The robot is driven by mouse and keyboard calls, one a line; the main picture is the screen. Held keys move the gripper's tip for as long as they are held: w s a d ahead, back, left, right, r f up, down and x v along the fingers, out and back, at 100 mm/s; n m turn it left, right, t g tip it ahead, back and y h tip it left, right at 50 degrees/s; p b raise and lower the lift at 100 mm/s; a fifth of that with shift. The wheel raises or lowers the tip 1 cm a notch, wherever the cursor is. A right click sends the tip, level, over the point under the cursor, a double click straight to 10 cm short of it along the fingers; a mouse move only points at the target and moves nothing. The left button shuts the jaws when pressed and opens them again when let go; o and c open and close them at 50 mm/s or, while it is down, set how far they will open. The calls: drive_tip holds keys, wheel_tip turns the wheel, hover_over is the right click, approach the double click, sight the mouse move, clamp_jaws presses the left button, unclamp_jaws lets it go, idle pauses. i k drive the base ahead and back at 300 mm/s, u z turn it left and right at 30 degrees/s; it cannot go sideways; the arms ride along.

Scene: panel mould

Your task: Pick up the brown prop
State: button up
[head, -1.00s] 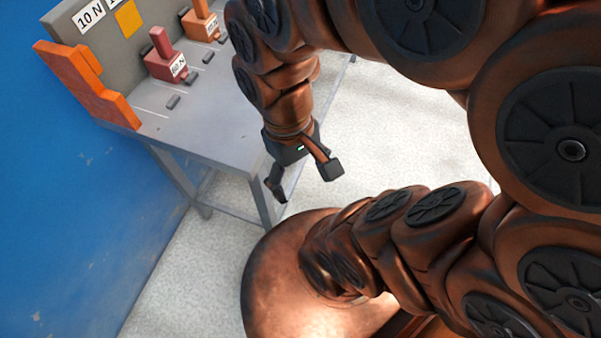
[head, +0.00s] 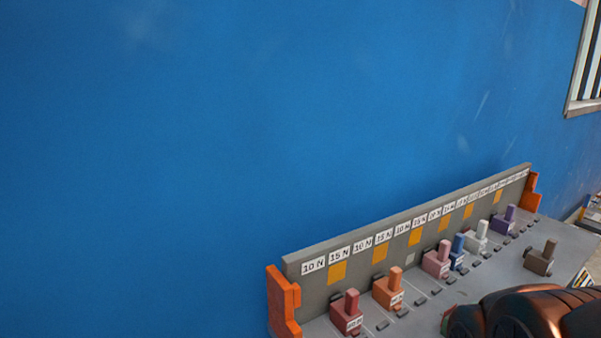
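The brown prop (head: 540,261), a dull brown block with a short upright post, stands on the grey table at the right, in front of the row of other props and apart from them. My gripper is not in this view. Only a copper-coloured part of my arm shows at the bottom right, in front of the table and below the brown prop.
A red prop (head: 347,318), an orange prop (head: 388,291), a pink prop (head: 437,263), a blue prop (head: 458,252), a white prop (head: 476,238) and a purple prop (head: 503,222) line a grey labelled panel (head: 320,285). Orange brackets (head: 282,305) end it. A blue wall stands behind.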

sight(540, 263)
drive_tip(key=z, duration=2.6)
drive_tip(key=i, duration=1.45)
drive_tip(key=u, duration=2.55)
drive_tip(key=i, duration=0.5)
